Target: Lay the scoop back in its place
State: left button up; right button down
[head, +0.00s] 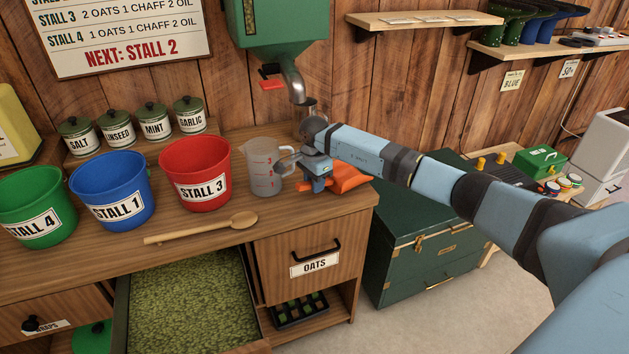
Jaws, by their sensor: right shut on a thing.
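An orange scoop (349,178) is at the right end of the wooden bench (240,232). My right gripper (319,184) is shut on it, and its fingers hide part of the scoop. A small orange end shows to the left of the fingers. The scoop is low over the bench top; I cannot tell whether it touches the wood. A clear measuring jug (262,168) stands just left of the gripper, with its handle close to my wrist. My left gripper is not in view.
A wooden spoon (205,229) lies near the front edge. Red (195,174), blue (112,190) and green (33,207) buckets stand left. An open drawer (120,318) of green feed juts out below.

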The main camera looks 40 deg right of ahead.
jog(key=c, duration=0.9)
grip_release()
jog(key=shift+o, duration=0.2)
jog(key=shift+r, duration=0.1)
jog(key=shift+r, duration=0.4)
notch_tip(320, 180, up, 13)
notch_tip(320, 180, up, 8)
jog(key=p, duration=0.4)
jog(key=shift+p, duration=0.3)
